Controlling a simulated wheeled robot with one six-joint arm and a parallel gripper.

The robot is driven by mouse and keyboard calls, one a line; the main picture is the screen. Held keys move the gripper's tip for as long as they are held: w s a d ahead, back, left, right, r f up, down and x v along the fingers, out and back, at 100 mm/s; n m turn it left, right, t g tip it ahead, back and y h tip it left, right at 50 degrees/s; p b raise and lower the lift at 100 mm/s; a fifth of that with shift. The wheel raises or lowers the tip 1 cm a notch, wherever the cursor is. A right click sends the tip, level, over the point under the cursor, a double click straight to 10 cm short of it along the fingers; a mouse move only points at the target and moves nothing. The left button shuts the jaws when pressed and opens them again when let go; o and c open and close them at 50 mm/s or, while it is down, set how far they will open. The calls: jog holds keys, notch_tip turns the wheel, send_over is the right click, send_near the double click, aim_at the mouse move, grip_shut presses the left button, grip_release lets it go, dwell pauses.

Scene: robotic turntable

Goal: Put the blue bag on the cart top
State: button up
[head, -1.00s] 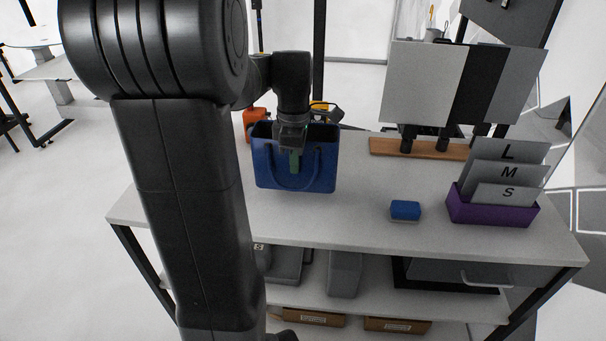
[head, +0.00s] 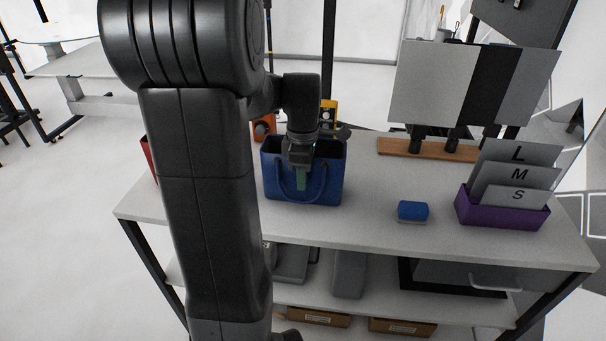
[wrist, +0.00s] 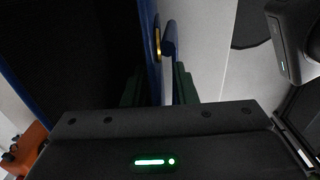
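The blue bag (head: 325,183) is upright at the left part of the cart top (head: 370,222), with its open mouth up and a handle hanging on its front. I cannot tell whether its bottom touches the surface. My gripper (head: 302,178) comes down from above at the bag's front wall, with a green finger outside it. In the wrist view, green fingers (wrist: 160,88) lie on both sides of the bag's blue wall (wrist: 152,50) and handle, closed on them. The finger tips are partly hidden by the gripper body.
A blue block (head: 413,210) and a purple box (head: 505,212) with lettered cards stand to the right. Behind are a wooden strip (head: 430,150) with grey panels and an orange object (head: 264,127). The tabletop between bag and blue block is clear.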

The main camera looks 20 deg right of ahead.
jog(key=shift+r, duration=0.1)
notch_tip(320, 180, up, 12)
jog(key=shift+r+p, duration=0.1)
jog(key=shift+p, duration=0.55)
notch_tip(320, 180, down, 12)
jog(key=shift+f+b, duration=0.25)
jog(key=shift+b, duration=0.4)
jog(key=shift+r, duration=2.05)
